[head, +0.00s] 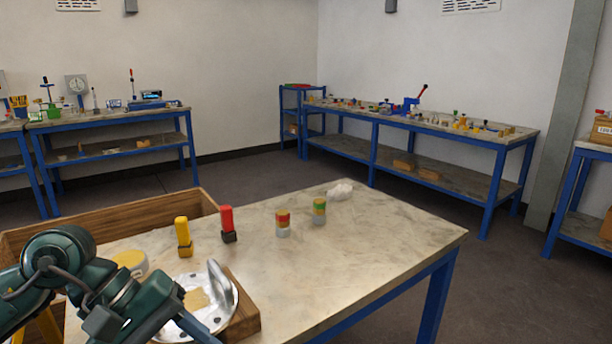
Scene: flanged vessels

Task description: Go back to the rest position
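My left arm comes in at the lower left in the head view, its dark green links in front of the near table (370,235). What seems to be part of my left gripper (195,328) shows at the bottom edge by the flanged vessel, mostly hidden or cut off. I cannot tell whether it is open or shut. The round metal flange (222,312) lies on a wooden block (246,318), with a tan patch on its face and a metal disc (219,285) standing upright at its right side. My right gripper is not in view.
On the near table stand a yellow marker-like piece (183,232), a red one (227,220), two banded stacks (283,222) (319,211), a whitish lump (340,190) and a yellow-topped round tub (131,262). A wooden crate (165,208) is behind-left. The table's right part is clear.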

